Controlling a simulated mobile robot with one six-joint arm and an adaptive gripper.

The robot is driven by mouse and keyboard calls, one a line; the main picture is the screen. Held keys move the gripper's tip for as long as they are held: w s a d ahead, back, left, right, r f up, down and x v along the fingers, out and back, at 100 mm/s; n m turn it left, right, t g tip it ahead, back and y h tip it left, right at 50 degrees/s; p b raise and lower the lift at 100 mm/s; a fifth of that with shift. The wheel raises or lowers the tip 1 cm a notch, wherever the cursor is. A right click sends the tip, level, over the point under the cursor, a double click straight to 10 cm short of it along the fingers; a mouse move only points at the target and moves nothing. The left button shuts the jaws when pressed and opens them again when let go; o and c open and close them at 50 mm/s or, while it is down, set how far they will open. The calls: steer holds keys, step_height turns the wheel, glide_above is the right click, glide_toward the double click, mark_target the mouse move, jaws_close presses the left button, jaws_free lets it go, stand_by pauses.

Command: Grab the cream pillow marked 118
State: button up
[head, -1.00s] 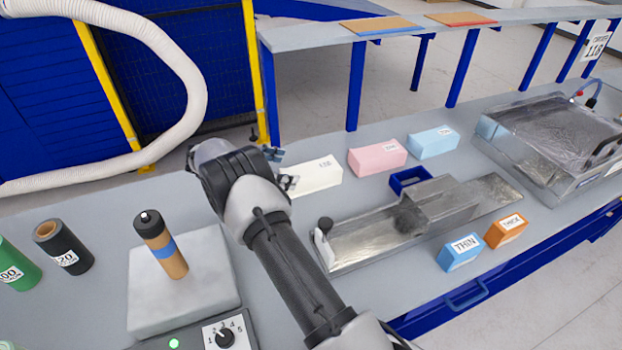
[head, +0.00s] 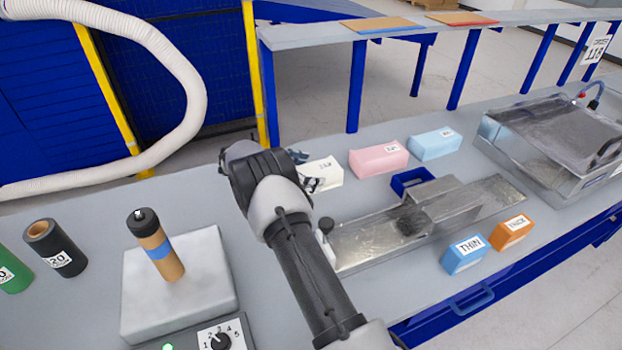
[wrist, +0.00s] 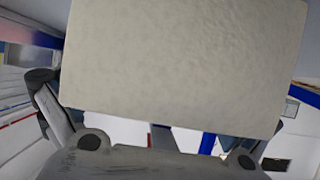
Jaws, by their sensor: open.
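The cream pillow (head: 327,171) is a pale block with a dark mark on top that is too small to read. It lies on the grey bench, left of the pink block, its left part hidden by my arm. My gripper (head: 305,170) is at its left end, low over the bench, and mostly hidden behind my wrist. In the wrist view the cream pillow (wrist: 185,60) fills the upper middle, close in front of my gripper (wrist: 160,120). The fingers are spread apart at either side of it. I cannot tell whether they touch it.
A pink block (head: 378,160) and a light blue block (head: 435,144) lie to the right. A blue open bin (head: 412,181) and a metal slide fixture (head: 385,238) are in front. Blocks marked THIN (head: 464,254) and THICK (head: 512,233) lie nearer.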

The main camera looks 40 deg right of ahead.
steer(key=c, duration=0.9)
steer(key=shift+s+f, duration=0.1)
steer(key=shift+c, duration=0.2)
